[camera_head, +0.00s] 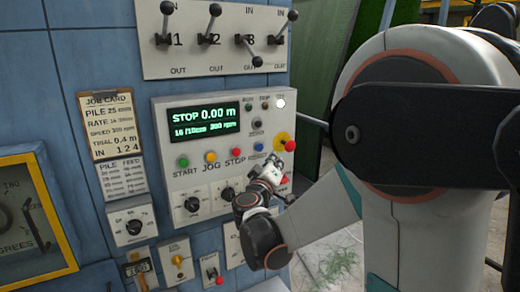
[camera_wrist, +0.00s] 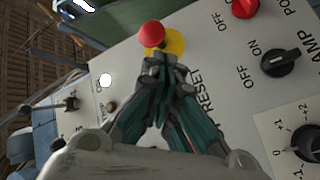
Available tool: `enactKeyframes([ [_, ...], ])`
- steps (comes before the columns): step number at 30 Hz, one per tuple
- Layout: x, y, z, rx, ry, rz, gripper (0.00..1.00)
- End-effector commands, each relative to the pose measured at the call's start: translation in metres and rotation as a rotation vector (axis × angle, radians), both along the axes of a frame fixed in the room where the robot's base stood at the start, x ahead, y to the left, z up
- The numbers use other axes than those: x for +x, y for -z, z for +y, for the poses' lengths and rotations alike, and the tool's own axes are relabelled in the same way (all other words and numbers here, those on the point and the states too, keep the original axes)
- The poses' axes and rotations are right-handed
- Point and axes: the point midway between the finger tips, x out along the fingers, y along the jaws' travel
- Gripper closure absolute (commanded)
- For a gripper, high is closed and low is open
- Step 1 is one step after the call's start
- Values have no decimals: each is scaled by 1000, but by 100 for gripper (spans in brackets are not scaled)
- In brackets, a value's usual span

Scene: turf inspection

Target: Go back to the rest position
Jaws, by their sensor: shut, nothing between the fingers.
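My gripper (camera_head: 272,172) is in front of the right side of the white control panel (camera_head: 165,190) in the head view. In the wrist view my gripper (camera_wrist: 165,68) has its dark green fingers shut together, with nothing between them. The tips overlap the lower edge of the yellow disc (camera_wrist: 172,46) behind the red knob (camera_wrist: 151,34). I cannot tell whether they touch it. In the head view the red knob (camera_head: 290,146) is just above and right of the fingers. My arm comes in from the right.
The panel's display (camera_head: 203,122) reads STOP 0.00 m. Green, yellow and red buttons (camera_head: 210,157) sit below it. Several levers (camera_head: 215,10) stick out above. A job card (camera_head: 108,125) and a yellow-framed gauge (camera_head: 30,215) are at left. Black rotary knobs (camera_wrist: 281,63) protrude near my gripper.

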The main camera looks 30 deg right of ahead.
Motion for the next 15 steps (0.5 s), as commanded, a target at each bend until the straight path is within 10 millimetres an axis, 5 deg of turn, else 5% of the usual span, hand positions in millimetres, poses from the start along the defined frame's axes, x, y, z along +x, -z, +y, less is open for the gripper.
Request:
enactKeyframes([
  [10, -4, 2, 0, 15, 3, 6, 100],
  [15, -30, 19, 1, 124, 21, 51, 100],
])
